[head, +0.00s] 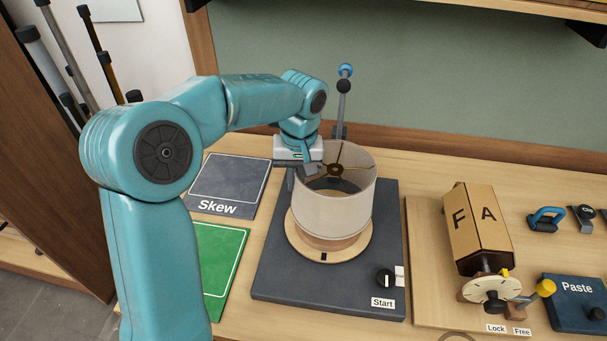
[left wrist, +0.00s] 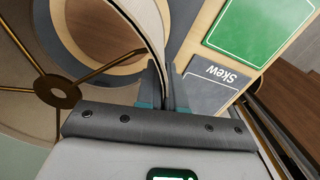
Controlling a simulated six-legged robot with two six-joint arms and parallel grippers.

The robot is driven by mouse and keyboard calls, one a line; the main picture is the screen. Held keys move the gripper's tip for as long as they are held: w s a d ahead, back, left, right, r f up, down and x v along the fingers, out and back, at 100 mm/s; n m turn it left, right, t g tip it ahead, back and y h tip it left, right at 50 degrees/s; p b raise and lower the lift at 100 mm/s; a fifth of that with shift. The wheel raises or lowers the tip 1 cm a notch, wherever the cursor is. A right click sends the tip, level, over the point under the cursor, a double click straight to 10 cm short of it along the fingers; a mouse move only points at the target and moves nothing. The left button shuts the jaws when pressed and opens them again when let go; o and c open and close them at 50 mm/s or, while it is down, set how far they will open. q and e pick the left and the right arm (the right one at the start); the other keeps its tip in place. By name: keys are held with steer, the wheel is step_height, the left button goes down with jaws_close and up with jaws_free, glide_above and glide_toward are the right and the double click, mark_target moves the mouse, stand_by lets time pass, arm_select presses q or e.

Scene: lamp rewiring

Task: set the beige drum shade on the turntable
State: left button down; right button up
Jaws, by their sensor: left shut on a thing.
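The beige drum shade (head: 335,205) is upright above the round wooden turntable (head: 362,248) on a dark base. A brown band shows between the shade's lower edge and the disc; I cannot tell whether the shade rests on anything. My left gripper (head: 303,171) is shut on the shade's upper rim at its left side. In the left wrist view the shade's wall (left wrist: 146,22) runs between the fingers (left wrist: 164,84), with the brass spider ring (left wrist: 58,91) inside the shade. My right gripper is out of view.
The dark base (head: 275,270) has a black knob (head: 384,278) by the Start label. A grey Skew mat (head: 228,180) and green mat (head: 215,262) lie to the left. A cardboard box on a dial stand (head: 478,228) and blue Paste block (head: 575,303) stand right. A blue-topped post (head: 343,95) rises behind.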

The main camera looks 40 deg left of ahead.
arm_select(q)
steer(key=shift+s+a+f, duration=0.2)
steer(key=shift+f, duration=0.2)
steer(key=shift+s+f+b, duration=0.1)
steer(key=shift+f+b, duration=0.15)
steer(key=shift+b, duration=0.25)
step_height(320, 180, down, 4)
steer(key=b, duration=0.3)
steer(key=shift+f, duration=0.2)
steer(key=shift+d+f+b, duration=0.25)
steer(key=shift+b, duration=0.2)
steer(key=shift+w+a, duration=0.15)
steer(key=shift+w, duration=0.05)
steer(key=shift+s, duration=0.1)
